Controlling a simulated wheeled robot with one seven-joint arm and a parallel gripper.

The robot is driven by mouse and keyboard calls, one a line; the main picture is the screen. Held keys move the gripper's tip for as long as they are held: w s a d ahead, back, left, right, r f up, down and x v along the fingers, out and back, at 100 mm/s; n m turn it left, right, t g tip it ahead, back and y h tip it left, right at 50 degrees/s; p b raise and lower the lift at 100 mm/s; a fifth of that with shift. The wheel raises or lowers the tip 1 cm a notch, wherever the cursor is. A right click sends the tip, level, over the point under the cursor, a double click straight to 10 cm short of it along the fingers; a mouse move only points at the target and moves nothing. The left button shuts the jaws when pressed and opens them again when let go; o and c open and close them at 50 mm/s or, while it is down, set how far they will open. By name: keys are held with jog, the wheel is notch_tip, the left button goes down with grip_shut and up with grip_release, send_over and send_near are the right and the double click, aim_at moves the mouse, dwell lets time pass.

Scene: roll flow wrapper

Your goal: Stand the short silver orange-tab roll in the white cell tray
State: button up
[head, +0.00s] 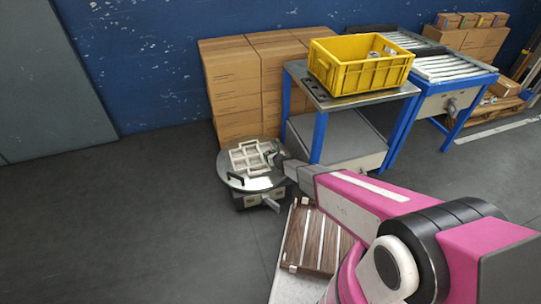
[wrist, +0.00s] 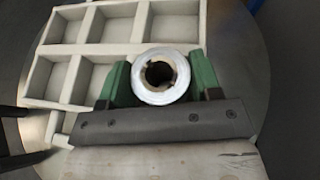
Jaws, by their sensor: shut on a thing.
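My gripper (wrist: 161,85) is shut on a silver roll (wrist: 142,79) in the wrist view. The roll's round end faces the camera, with a dark hollow core. No orange tab is visible on it. The white cell tray (wrist: 92,48) lies behind the roll, with several square cells that look empty. The roll overlaps the tray's near right part in the picture; I cannot tell its height above it. In the head view the white cell tray (head: 233,160) lies on a round grey table, and my gripper (head: 275,157) is at its right side, small and partly hidden by my arm.
The round table (head: 229,177) has dark handles at its rim. A yellow crate (head: 345,80) with some items stands on a blue-legged workbench (head: 316,95) to the right. Stacked cardboard boxes (head: 235,85) stand behind. Floor at left is clear.

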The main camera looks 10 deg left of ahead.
jog(key=shift+f, duration=0.15)
jog(key=o, duration=1)
jog(key=shift+s+d+r, duration=0.2)
jog(key=shift+r, duration=0.05)
jog(key=v, duration=1.2)
jog(key=s+d+r+n+g+y, duration=0.1)
jog(key=s+d+r+n+g, duration=0.2)
jog(key=r+n, duration=0.5)
jog(key=s+d+r+n+g+y, duration=0.1)
jog(key=d+r+n+g, duration=0.1)
jog(key=d+r+n, duration=0.45)
jog(key=s+d+r+n+g+h, duration=0.1)
jog(key=s+d+r+n+h, duration=0.2)
jog(key=d, duration=0.6)
jog(key=s+d+r+n+g+h, duration=0.2)
jog(key=s+d+r+n+h, duration=0.2)
jog(key=d, duration=0.5)
jog(key=s+d+r+n+g+h, duration=0.1)
jog(key=s+d+r+n+h, duration=0.3)
jog(key=d, duration=0.5)
notch_tip(320, 180, up, 3)
jog(key=shift+s+r+n+g, duration=0.1)
jog(key=shift+s+n+g, duration=0.35)
jog(key=shift+n, duration=0.5)
